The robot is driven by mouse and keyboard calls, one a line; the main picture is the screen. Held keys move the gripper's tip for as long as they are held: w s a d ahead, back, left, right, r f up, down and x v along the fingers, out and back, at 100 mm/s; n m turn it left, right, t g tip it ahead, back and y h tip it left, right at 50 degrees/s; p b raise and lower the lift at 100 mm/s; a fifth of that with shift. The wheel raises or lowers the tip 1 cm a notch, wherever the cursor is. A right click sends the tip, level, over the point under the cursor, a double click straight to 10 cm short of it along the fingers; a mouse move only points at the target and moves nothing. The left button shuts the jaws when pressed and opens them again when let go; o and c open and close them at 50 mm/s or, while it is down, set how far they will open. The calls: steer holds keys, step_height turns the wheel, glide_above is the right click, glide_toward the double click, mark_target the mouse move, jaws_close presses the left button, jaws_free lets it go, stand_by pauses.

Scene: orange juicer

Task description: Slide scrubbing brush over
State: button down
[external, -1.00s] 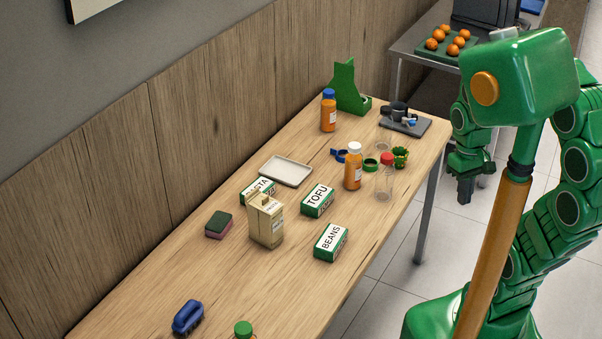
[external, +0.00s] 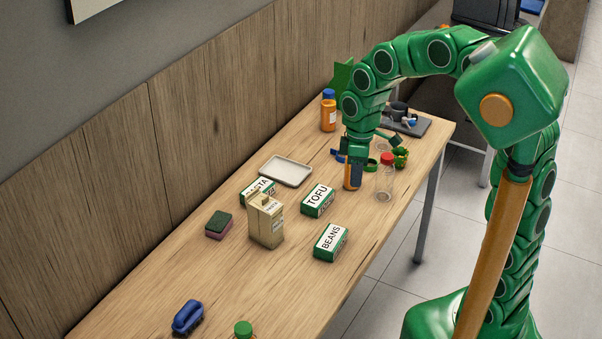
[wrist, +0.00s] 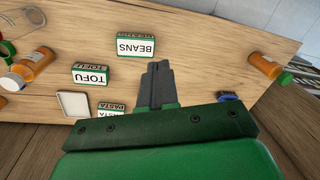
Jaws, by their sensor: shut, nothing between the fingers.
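The scrubbing brush (external: 187,318) is a blue-handled block on the near left part of the wooden table in the external view. It also shows in the wrist view (wrist: 229,97), partly hidden by my gripper's green body. My gripper (external: 352,184) is above the far part of the table, in front of an orange bottle, well away from the brush. In the wrist view my gripper's grey fingers (wrist: 158,67) are together with nothing between them.
Boxes of tofu (external: 318,200) and beans (external: 331,242), a beige carton (external: 265,222) and a sponge (external: 218,224) stand between my gripper and the brush. A green-capped bottle (external: 243,331) is right of the brush. A pale tray (external: 286,170) lies behind the boxes.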

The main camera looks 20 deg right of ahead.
steer(key=w+a+f+n, duration=0.3)
steer(key=a+f+n, duration=0.1)
steer(key=a, duration=0.6)
steer(key=n, duration=1)
glide_toward(190, 305)
steer(key=shift+y, duration=0.4)
steer(key=f, duration=0.5)
steer(key=shift+s+a+f, duration=0.1)
steer(key=shift+s+f, duration=0.1)
steer(key=shift+f, duration=0.15)
steer(key=shift+s+a+f, duration=0.1)
steer(key=shift+s+a, duration=0.1)
steer(key=shift+s, duration=0.05)
steer(key=shift+d+f, duration=0.15)
steer(key=shift+f, duration=0.6)
